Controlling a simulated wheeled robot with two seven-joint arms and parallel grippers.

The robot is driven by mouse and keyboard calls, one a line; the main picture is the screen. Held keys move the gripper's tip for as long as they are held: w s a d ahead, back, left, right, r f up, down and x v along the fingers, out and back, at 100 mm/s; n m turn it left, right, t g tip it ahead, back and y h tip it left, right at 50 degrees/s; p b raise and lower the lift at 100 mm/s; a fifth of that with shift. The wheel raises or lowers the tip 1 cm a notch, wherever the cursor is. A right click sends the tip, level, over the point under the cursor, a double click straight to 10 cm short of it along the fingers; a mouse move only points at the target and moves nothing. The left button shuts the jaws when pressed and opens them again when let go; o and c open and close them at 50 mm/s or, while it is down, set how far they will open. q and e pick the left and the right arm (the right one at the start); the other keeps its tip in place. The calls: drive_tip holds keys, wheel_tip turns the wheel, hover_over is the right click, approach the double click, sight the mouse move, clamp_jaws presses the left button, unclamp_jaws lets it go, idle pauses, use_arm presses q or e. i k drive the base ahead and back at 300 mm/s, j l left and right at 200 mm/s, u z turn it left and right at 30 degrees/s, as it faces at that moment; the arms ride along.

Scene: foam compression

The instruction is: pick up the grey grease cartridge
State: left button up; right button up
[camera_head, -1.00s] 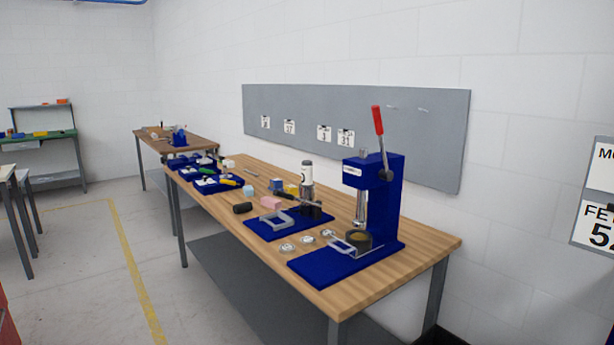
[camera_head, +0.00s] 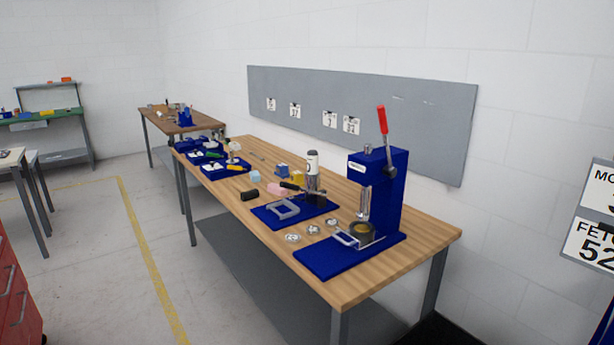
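An upright cylinder (camera_head: 313,172), white at the top and grey to dark below, stands at the rear of a blue plate on the wooden bench. I cannot tell whether it is the grey grease cartridge; no other piece is clearly a cartridge at this distance. A dark lever or handle sticks out to its left, and a grey frame (camera_head: 283,209) lies on the plate before it. Neither of my grippers is in view.
A blue press (camera_head: 375,195) with a red-tipped lever stands at the bench's near right. Small metal discs (camera_head: 314,229), blocks and blue trays (camera_head: 225,168) lie along the wooden bench (camera_head: 375,277). A red cabinet (camera_head: 17,300) is at lower left. The floor before the bench is clear.

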sight(312, 155)
drive_tip(key=i+j+u, duration=0.45)
drive_tip(key=i, duration=0.65)
drive_tip(key=i+u, duration=0.45)
drive_tip(key=i, duration=0.7)
drive_tip(key=i+z, duration=0.25)
drive_tip(key=i+j+z, duration=0.2)
drive_tip(key=i, duration=0.3)
drive_tip(key=i+z, duration=0.2)
drive_tip(key=z, duration=0.3)
drive_tip(key=i+j+z, duration=0.15)
drive_tip(key=z, duration=0.3)
drive_tip(key=i+j+z, duration=0.15)
drive_tip(key=z, duration=0.35)
drive_tip(key=i+z, duration=0.1)
drive_tip(key=z, duration=0.3)
drive_tip(key=i+j+z, duration=0.1)
drive_tip(key=z, duration=0.3)
drive_tip(key=i+j+z, duration=0.1)
drive_tip(key=z, duration=0.3)
drive_tip(key=j+z, duration=0.15)
drive_tip(key=z, duration=0.3)
drive_tip(key=i+j+z, duration=0.15)
drive_tip(key=z, duration=0.15)
drive_tip(key=i+j+z, duration=0.1)
drive_tip(key=j+z, duration=0.2)
